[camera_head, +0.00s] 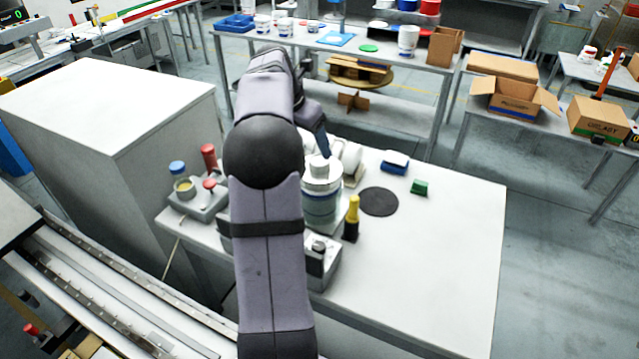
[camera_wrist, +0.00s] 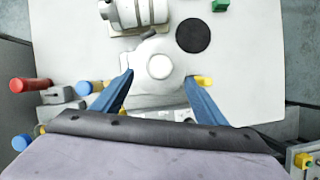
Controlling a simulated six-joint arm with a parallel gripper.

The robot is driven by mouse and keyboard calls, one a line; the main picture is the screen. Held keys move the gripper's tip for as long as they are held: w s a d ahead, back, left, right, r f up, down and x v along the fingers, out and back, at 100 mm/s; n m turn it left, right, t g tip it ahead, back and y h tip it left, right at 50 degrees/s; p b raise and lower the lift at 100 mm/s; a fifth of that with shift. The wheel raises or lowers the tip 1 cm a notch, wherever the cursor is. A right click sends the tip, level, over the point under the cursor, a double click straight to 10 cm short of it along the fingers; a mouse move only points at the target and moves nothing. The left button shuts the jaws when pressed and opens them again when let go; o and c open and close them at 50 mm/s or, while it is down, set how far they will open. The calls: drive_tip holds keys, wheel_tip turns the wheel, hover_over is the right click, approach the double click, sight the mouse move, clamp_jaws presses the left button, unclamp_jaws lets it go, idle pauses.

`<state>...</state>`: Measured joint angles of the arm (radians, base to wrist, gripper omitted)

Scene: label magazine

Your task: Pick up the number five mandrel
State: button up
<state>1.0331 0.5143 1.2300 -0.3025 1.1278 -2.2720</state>
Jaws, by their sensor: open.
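No number is readable on any part, so I cannot tell which one is the number five mandrel. My gripper (camera_wrist: 158,74) is open, its two blue fingers spread on either side of a white round-topped upright piece (camera_wrist: 160,66) in the wrist view. I cannot tell whether they touch it. In the head view a white-topped stepped cylinder (camera_head: 321,178) stands beside my arm, which hides part of the bench. A pale grey-white cylinder (camera_wrist: 140,12) with ringed steps lies on its side at the top of the wrist view.
A yellow-topped black post (camera_head: 352,215) stands near the stepped cylinder. A black disc (camera_head: 378,201), a green block (camera_head: 420,188) and a blue-white item (camera_head: 395,162) lie to its right. Red and blue-capped pieces (camera_head: 208,155) stand at left. The bench's right front (camera_head: 440,270) is clear.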

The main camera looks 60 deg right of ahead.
sight(318, 160)
drive_tip(key=shift+p+x, duration=1.8)
drive_tip(key=shift+x, duration=1.8)
drive_tip(key=shift+w, duration=0.1)
clamp_jaws()
drive_tip(key=shift+d+r, duration=0.1)
